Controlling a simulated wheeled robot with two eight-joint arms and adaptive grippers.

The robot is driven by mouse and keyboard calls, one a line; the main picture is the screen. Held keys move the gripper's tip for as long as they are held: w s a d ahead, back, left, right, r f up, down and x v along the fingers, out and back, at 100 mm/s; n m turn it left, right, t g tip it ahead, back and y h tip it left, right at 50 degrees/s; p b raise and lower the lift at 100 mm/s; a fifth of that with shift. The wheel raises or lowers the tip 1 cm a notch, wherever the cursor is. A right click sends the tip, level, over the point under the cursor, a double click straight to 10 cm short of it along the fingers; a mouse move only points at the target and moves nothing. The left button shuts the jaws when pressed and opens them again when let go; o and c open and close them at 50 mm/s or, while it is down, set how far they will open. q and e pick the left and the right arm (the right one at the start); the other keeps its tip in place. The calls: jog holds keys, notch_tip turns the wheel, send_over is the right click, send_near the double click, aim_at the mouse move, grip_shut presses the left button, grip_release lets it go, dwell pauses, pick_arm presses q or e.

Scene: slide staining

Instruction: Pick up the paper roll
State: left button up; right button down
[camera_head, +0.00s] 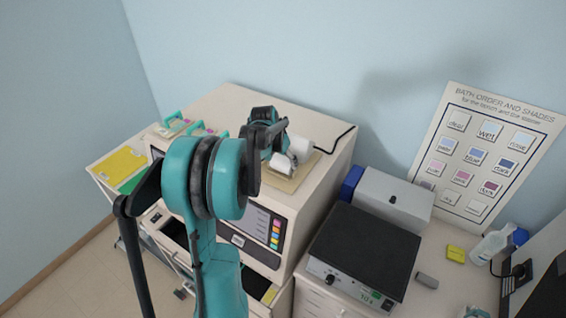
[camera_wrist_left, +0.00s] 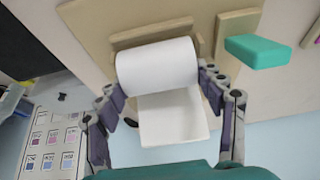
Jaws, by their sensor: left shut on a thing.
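The white paper roll (camera_head: 300,148) is on top of the big cream machine, at a beige holder (camera_head: 283,184). In the left wrist view the roll (camera_wrist_left: 157,67) lies across the middle, with a loose sheet (camera_wrist_left: 172,118) hanging from it. My left gripper (camera_head: 284,151) is shut on the roll, with one finger at each end in the left wrist view (camera_wrist_left: 160,88). The holder's beige bars (camera_wrist_left: 150,33) show close behind the roll; I cannot tell whether the roll still touches them. My right gripper is not in view.
The cream machine (camera_head: 218,103) also bears teal-handled items (camera_head: 174,124) at its left. A black cable (camera_head: 338,138) runs behind the roll. To the right are a dark-topped hotplate (camera_head: 365,250), a grey box (camera_head: 395,198), a yellow block (camera_head: 456,253) and a bottle (camera_head: 490,246).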

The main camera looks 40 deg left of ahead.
pick_arm(q)
jog(key=shift+r, duration=0.45)
jog(key=r, duration=0.2)
jog(key=d+r, duration=0.1)
jog(key=shift+w+d+r+b, duration=0.1)
jog(key=shift+w+r+b, duration=0.05)
jog(key=shift+r+b, duration=0.2)
jog(key=w+d+r, duration=0.1)
jog(key=d+r, duration=0.5)
jog(key=d, duration=0.4)
jog(key=t+p, duration=0.3)
send_over(286, 160)
jog(key=s, duration=0.1)
jog(key=shift+s+a+f, duration=0.1)
jog(key=shift+a+f, duration=0.1)
jog(key=shift+f, duration=0.4)
jog(key=shift+s+a+f, duration=0.1)
jog(key=shift+a+f, duration=0.1)
jog(key=shift+f, duration=0.4)
jog(key=shift+a+f, duration=0.15)
jog(key=shift+a, duration=0.05)
jog(key=shift+d+f+b, duration=0.15)
jog(key=shift+f+b, duration=0.35)
jog(key=shift+b, duration=0.05)
jog(key=shift+f+b, duration=1.9)
jog(key=shift+f, duration=1)
